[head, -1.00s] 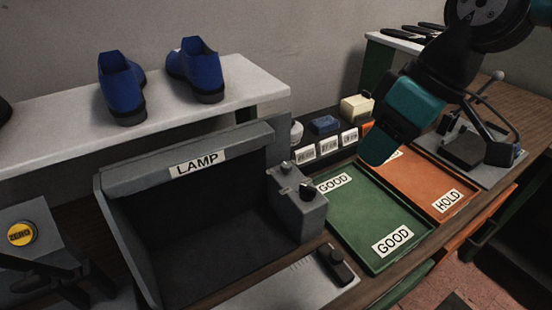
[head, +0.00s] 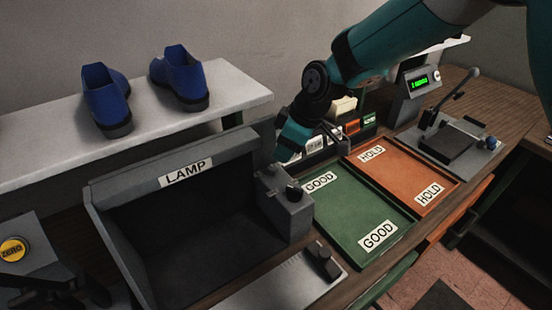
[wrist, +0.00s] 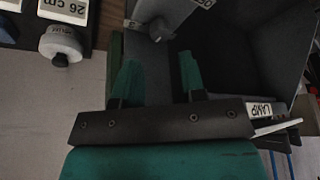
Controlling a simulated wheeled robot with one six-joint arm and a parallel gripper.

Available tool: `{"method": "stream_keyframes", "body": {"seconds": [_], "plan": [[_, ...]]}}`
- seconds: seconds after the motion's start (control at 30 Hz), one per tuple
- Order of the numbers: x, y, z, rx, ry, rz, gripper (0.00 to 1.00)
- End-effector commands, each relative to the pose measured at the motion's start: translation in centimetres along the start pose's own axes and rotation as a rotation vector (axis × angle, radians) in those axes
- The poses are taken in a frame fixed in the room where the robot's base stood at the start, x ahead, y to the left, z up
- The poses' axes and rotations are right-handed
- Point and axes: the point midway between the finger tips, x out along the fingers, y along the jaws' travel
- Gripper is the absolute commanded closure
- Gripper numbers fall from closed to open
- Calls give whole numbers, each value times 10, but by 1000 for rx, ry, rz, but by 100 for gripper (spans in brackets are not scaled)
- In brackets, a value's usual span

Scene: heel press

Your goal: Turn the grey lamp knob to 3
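The lamp box (head: 175,225) is a dark open hood labelled LAMP. A grey control box (head: 287,212) stands at its right side.
A green GOOD tray (head: 345,222) and an orange HOLD tray (head: 400,178) lie right of the control box. Blue shoes (head: 180,78) stand on the white shelf (head: 220,85). A round white-grey object (wrist: 60,45) and a 26 cm label (wrist: 64,8) are left in the wrist view.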

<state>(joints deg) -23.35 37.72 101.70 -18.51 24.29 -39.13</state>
Motion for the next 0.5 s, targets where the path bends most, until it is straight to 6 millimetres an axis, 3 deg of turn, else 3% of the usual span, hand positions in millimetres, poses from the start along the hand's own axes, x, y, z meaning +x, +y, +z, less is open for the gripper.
{"method": "stream_keyframes", "body": {"seconds": [0.23, 0.5], "plan": [[44, 0, -1, 0, -2, -2, 62], [63, 0, 0, -1, 0, 0, 62]]}}
